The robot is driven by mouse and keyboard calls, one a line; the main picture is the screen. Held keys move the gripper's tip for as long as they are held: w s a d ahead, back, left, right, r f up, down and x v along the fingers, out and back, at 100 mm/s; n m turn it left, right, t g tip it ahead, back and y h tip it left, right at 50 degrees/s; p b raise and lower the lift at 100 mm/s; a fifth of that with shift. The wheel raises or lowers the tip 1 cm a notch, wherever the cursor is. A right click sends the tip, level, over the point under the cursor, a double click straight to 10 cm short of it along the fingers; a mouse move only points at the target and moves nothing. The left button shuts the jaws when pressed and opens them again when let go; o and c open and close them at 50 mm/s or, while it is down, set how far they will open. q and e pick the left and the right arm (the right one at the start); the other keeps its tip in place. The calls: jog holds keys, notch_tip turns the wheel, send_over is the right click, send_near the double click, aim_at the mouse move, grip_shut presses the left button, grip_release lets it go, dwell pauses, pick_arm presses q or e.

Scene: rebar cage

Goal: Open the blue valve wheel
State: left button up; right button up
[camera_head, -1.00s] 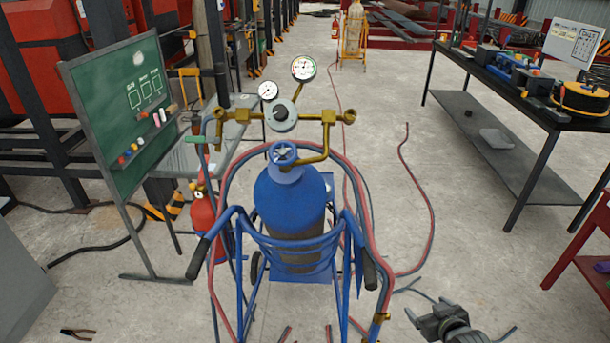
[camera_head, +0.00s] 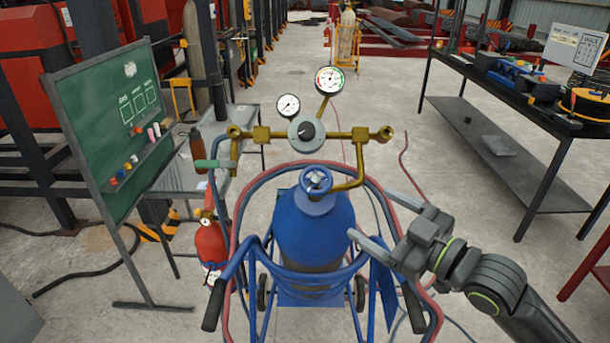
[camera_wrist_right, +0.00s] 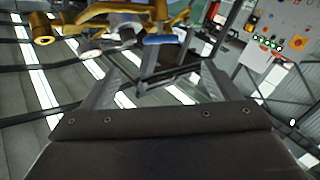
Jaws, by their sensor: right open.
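The blue valve wheel (camera_head: 316,180) sits on top of the blue gas cylinder (camera_head: 312,225), which stands upright in a blue cart. My right gripper (camera_head: 370,214) is open and empty, to the right of the cylinder and a little lower in the picture than the wheel. It does not touch the wheel. In the right wrist view the two fingers of my right gripper (camera_wrist_right: 158,82) are spread apart with nothing between them. A blue piece (camera_wrist_right: 160,40) shows beyond them, but I cannot tell what it is. My left gripper is not in view.
A brass manifold (camera_head: 350,134) with two gauges (camera_head: 329,80) stands behind and above the wheel. Red and blue hoses (camera_head: 245,195) loop around the cart (camera_head: 340,290). A green board (camera_head: 105,110) is at left, a dark workbench (camera_head: 500,85) at right.

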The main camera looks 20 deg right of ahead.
aim_at(317, 182)
jog(key=x, duration=0.8)
jog(key=shift+w+a+r, duration=0.1)
jog(key=shift+w+a, duration=0.1)
jog(key=p+x, duration=0.2)
jog(key=x, duration=0.5)
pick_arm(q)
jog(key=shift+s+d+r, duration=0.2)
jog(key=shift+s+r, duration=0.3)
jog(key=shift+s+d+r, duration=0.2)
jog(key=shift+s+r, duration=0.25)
pick_arm(e)
jog(key=shift+w+a, duration=0.35)
jog(key=shift+w, duration=0.2)
jog(key=c, duration=0.9)
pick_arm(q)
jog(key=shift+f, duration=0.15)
pick_arm(e)
jog(key=shift+c, duration=0.3)
